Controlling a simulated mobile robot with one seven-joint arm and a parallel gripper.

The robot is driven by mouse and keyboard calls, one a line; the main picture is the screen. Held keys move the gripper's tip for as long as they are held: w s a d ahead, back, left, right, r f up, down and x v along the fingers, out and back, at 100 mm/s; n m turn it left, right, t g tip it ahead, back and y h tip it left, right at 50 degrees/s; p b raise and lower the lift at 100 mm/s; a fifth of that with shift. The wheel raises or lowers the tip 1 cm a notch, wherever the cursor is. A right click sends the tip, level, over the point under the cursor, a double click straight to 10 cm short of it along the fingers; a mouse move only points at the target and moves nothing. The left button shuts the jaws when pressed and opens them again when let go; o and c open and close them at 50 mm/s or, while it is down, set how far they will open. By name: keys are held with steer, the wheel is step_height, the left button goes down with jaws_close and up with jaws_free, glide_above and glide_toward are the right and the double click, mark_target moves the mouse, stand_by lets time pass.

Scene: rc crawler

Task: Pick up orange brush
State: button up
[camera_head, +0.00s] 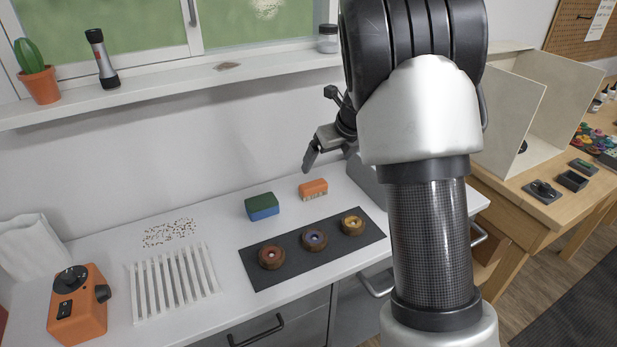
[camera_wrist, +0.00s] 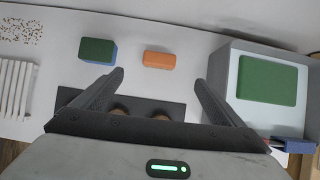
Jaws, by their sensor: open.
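The orange brush (camera_head: 313,188) is a small orange block with pale bristles under it. It lies on the white counter, near the wall. In the wrist view the orange brush (camera_wrist: 159,60) lies ahead of my gripper, between the lines of its two fingers and apart from them. My gripper (camera_wrist: 158,78) is open and empty. In the head view my gripper (camera_head: 310,160) is above the counter near the brush, partly hidden behind my arm.
A green and blue block (camera_head: 262,206) lies left of the brush. A dark mat (camera_head: 290,272) with three round pieces lies in front. A grey box with a green top (camera_wrist: 268,80) stands right of the brush. A white rack (camera_head: 172,285) and an orange device (camera_head: 78,305) are at left.

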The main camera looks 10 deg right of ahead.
steer(key=b, duration=0.2)
glide_toward(314, 184)
steer(key=x, duration=0.4)
steer(key=shift+f, duration=0.15)
steer(key=shift+x, duration=3.2)
steer(key=c, duration=1.2)
steer(key=shift+o, duration=0.2)
step_height(314, 184, up, 10)
steer(key=shift+r+p, duration=0.1)
steer(key=shift+p, duration=0.65)
